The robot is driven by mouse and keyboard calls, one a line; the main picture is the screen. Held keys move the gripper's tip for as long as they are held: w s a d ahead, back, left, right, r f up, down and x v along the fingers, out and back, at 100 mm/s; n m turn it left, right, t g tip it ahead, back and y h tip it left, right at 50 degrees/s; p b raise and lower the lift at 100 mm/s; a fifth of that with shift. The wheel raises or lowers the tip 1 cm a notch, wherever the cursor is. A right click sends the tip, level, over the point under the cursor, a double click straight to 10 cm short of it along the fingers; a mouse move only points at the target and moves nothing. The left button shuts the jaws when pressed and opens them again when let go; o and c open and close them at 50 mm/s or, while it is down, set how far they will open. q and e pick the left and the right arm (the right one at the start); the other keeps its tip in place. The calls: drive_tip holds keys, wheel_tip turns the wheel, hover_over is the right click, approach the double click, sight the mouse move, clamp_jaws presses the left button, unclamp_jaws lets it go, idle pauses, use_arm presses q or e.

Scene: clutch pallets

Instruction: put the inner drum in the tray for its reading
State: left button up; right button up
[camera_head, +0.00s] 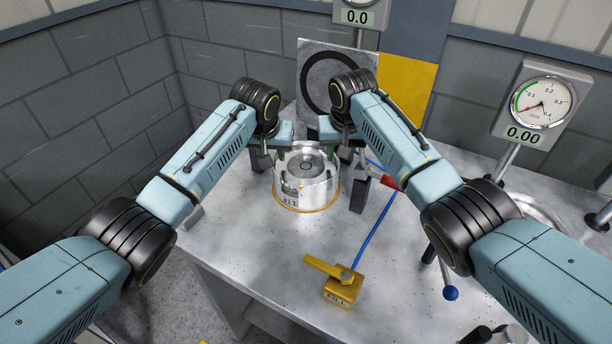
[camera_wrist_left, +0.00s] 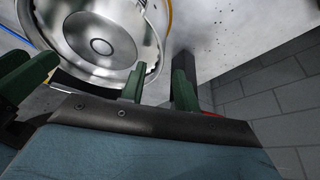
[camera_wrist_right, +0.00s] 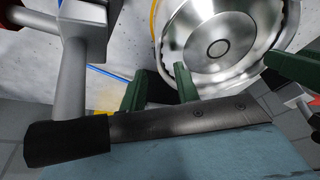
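A silver round drum (camera_head: 306,189), open at the top, stands upright on the grey bench with a gold ring at its base and a numbered label on its front. Its round bowl shows in the left wrist view (camera_wrist_left: 100,25) and the right wrist view (camera_wrist_right: 222,28). My left gripper (camera_head: 273,155) is at its left rim and my right gripper (camera_head: 343,155) at its right rim. In both wrist views the green fingers are spread apart at the rim, with drum visible between them. Whether they touch it is unclear. A pale round dish (camera_head: 540,212), possibly the tray, is at the right, partly hidden.
A dial gauge reading 0.00 (camera_head: 540,103) stands at the right, and another display reads 0.0 (camera_head: 357,16) at the back. A blue-knobbed lever (camera_head: 449,292) is at the right. The bench's front left is clear.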

use_arm(q)
drive_tip(key=shift+w+f, duration=0.25)
drive_tip(key=shift+f, duration=0.35)
use_arm(e)
drive_tip(key=shift+w+f, duration=0.15)
drive_tip(key=shift+f, duration=0.5)
use_arm(q)
clamp_jaws()
use_arm(e)
clamp_jaws()
use_arm(q)
drive_tip(key=shift+w+d+r, duration=0.1)
drive_tip(key=shift+w+r, duration=0.05)
drive_tip(key=shift+r, duration=0.15)
use_arm(e)
drive_tip(key=shift+w+r, duration=0.2)
drive_tip(key=shift+r, duration=0.15)
